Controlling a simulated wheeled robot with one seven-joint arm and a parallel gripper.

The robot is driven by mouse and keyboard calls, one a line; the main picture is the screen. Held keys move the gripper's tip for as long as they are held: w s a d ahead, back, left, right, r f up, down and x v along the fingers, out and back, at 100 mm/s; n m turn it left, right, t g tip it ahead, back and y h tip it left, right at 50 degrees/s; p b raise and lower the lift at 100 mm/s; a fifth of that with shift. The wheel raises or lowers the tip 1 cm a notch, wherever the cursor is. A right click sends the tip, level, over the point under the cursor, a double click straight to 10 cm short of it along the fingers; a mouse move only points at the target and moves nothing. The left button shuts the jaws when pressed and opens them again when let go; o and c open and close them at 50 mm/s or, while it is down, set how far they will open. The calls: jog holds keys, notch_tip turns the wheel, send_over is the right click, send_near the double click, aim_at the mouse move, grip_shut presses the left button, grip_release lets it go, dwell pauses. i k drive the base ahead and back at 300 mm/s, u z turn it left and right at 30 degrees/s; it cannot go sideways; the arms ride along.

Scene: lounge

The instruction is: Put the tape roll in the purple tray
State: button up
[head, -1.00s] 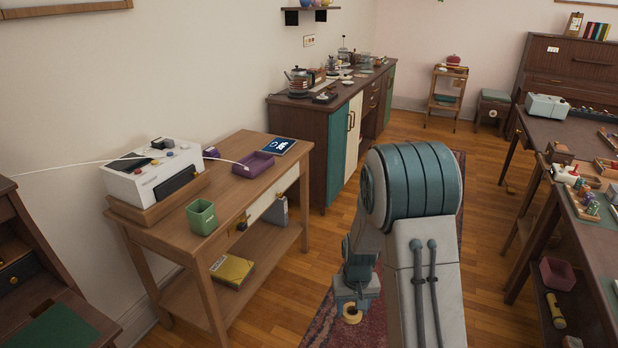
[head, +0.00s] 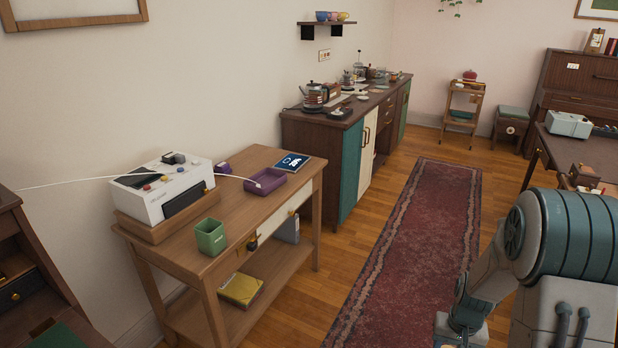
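The purple tray (head: 266,187) is on the wooden side table, toward its far end, left of centre in the head view. It looks empty. My gripper (head: 449,342) is at the bottom edge of the head view, right of the table and over the rug, well apart from the tray. Its fingertips are mostly cut off by the frame. A second ago the tan tape roll hung at its fingers; now at most a sliver of the roll shows at the bottom edge.
The side table (head: 247,231) also bears a white machine (head: 165,188) in a wooden tray, a green cup (head: 210,237), a dark blue booklet (head: 293,162) and a small purple object (head: 222,168). A white cable crosses above it. The red rug (head: 415,235) is clear.

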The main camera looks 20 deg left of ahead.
aim_at(272, 180)
jog(key=z, duration=0.25)
jog(key=i, duration=1.35)
jog(key=u, duration=0.85)
jog(key=i, duration=0.75)
jog(key=u, duration=0.8)
